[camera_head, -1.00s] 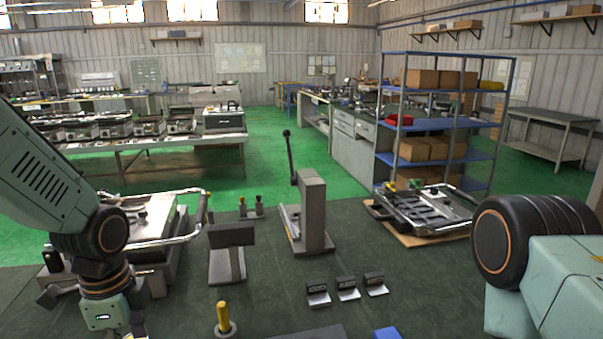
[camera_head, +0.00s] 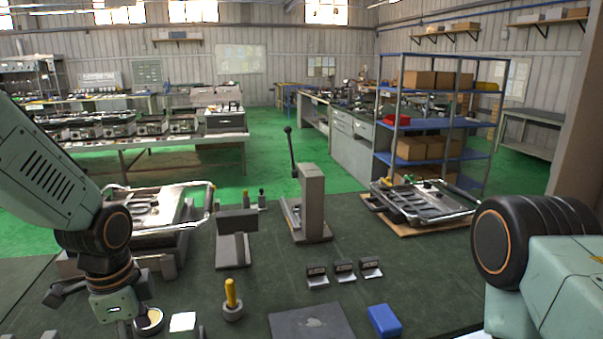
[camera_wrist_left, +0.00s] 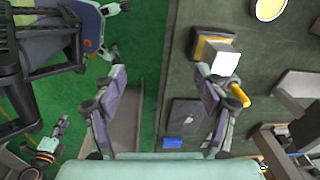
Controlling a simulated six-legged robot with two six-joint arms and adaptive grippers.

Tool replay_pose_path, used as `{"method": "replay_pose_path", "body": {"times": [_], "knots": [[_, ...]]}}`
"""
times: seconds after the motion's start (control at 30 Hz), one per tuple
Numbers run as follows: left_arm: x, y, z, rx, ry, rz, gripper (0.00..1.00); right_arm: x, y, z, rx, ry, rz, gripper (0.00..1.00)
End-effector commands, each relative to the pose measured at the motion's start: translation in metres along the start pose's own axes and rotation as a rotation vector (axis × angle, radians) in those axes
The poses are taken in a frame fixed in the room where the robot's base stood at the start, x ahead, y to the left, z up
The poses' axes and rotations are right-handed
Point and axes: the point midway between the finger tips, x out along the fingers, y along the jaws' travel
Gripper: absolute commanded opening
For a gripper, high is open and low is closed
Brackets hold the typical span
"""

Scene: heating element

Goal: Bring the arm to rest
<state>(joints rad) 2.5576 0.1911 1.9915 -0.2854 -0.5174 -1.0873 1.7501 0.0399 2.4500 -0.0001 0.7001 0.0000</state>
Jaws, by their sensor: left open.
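My left gripper (camera_head: 125,318) hangs fingers down over the near left of the dark bench top (camera_head: 275,255) in the head view. In the left wrist view its two fingers (camera_wrist_left: 161,80) stand wide apart with nothing between them. The floor and bench edge show below them. My right arm crosses the right edge of the head view, with its gripper out of that frame. In the left wrist view, an arm end with an orange ring (camera_wrist_left: 45,145) at the lower left looks like my right arm; its jaws are too small to read.
Near the left gripper are a round pale-topped piece (camera_head: 149,321), a white block (camera_head: 183,322) and a yellow-handled peg (camera_head: 231,293). A dark plate (camera_head: 312,322), blue block (camera_head: 384,320) and lever press (camera_head: 312,205) stand farther right. Metal frames lie on both sides.

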Motion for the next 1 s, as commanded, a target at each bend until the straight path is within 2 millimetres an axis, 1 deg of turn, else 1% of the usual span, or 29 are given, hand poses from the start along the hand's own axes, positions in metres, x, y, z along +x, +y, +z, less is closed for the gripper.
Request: {"method": "replay_pose_path", "body": {"times": [0.1, 0.27, 0.37, 0.47, 0.57, 0.6, 0.67, 0.7, 0.77, 0.8, 0.87, 0.9, 0.97, 1.0], "knots": [[0.002, -0.012, -0.01, -0.122, 0.051, -0.064, 0.72, 0.0, 0.0, 0.0, 0.0, 0.0, 0.0, 0.4], [0.006, -0.023, -0.024, -0.306, 0.138, -0.144, 0.72, 0.0, 0.0, 0.0, 0.0, 0.0, 0.0, 0.4], [0.021, -0.023, -0.031, -0.445, 0.197, -0.179, 0.72, 0.004, 0.0, 0.0, 0.0, 0.0, 0.0, 0.4], [0.051, -0.014, -0.034, -0.622, 0.254, -0.199, 0.72, 0.013, 0.0, 0.0, 0.0, 0.0, 0.0, 0.4], [0.096, 0.008, -0.033, -0.81, 0.302, -0.195, 0.72, 0.025, 0.0, 0.0, 0.0, 0.0, 0.0, 0.4], [0.116, 0.02, -0.03, -0.89, 0.311, -0.19, 0.72, 0.031, 0.0, 0.0, 0.0, 0.0, 0.0, 0.4], [0.149, 0.043, -0.022, -1.007, 0.315, -0.179, 0.72, 0.041, 0.0, 0.0, 0.0, 0.0, 0.0, 0.4], [0.169, 0.059, -0.017, -1.074, 0.31, -0.171, 0.72, 0.048, 0.0, 0.0, 0.0, 0.0, 0.0, 0.4], [0.197, 0.085, -0.006, -1.156, 0.291, -0.159, 0.72, 0.057, 0.0, 0.0, 0.0, -0.001, 0.0, 0.4], [0.214, 0.103, 0.001, -1.201, 0.274, -0.15, 0.72, 0.062, 0.001, 0.0, 0.0, -0.001, 0.0, 0.4], [0.238, 0.132, 0.012, -1.249, 0.236, -0.133, 0.72, 0.071, 0.001, 0.0, 0.0, -0.001, 0.0, 0.4], [0.253, 0.151, 0.02, -1.269, 0.205, -0.119, 0.72, 0.076, 0.001, 0.0, 0.0, 0.0, 0.0, 0.4], [0.272, 0.181, 0.031, -1.281, 0.151, -0.095, 0.72, 0.084, 0.001, 0.0, 0.0, 0.0, 0.0, 0.4], [0.282, 0.199, 0.038, -1.281, 0.114, -0.076, 0.72, 0.088, 0.001, 0.0, 0.0, 0.0, 0.0, 0.4]]}}
